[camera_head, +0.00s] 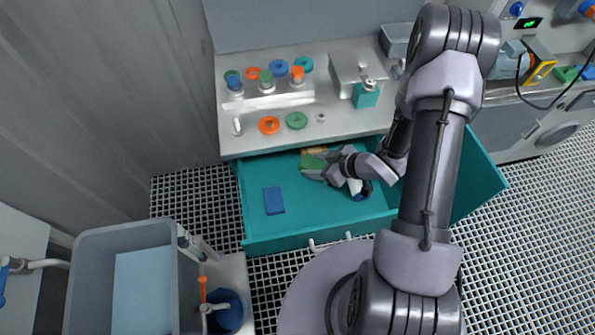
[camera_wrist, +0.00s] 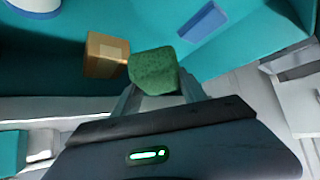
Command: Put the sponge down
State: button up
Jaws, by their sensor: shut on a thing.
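The green sponge (camera_wrist: 153,68) shows between my gripper's fingertips (camera_wrist: 156,88) in the wrist view. My gripper is shut on it. In the head view the sponge (camera_head: 311,162) is at the end of my gripper (camera_head: 322,172), over the back part of the open teal drawer (camera_head: 258,170). The gripper partly covers it there. I cannot tell whether the sponge touches the drawer floor.
A tan block (camera_wrist: 106,55) is in the drawer, close to the sponge's left in the wrist view. A blue block (camera_head: 274,200) lies at the drawer's left, with bare floor around it. The counter (camera_head: 345,118) overhangs the drawer's back. A grey bin (camera_head: 85,260) stands lower left.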

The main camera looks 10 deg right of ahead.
notch_tip(320, 180, down, 11)
jog(key=b, duration=0.3)
jog(key=shift+s+d+r, duration=0.1)
jog(key=shift+d, duration=0.05)
jog(key=w+a, duration=0.1)
jog(key=w+a+f+b, duration=0.1)
jog(key=w+a+b, duration=0.1)
jog(key=shift+f, duration=0.25)
jog(key=shift+d+r, duration=0.1)
jog(key=o, duration=1.3)
jog(key=shift+f, duration=0.2)
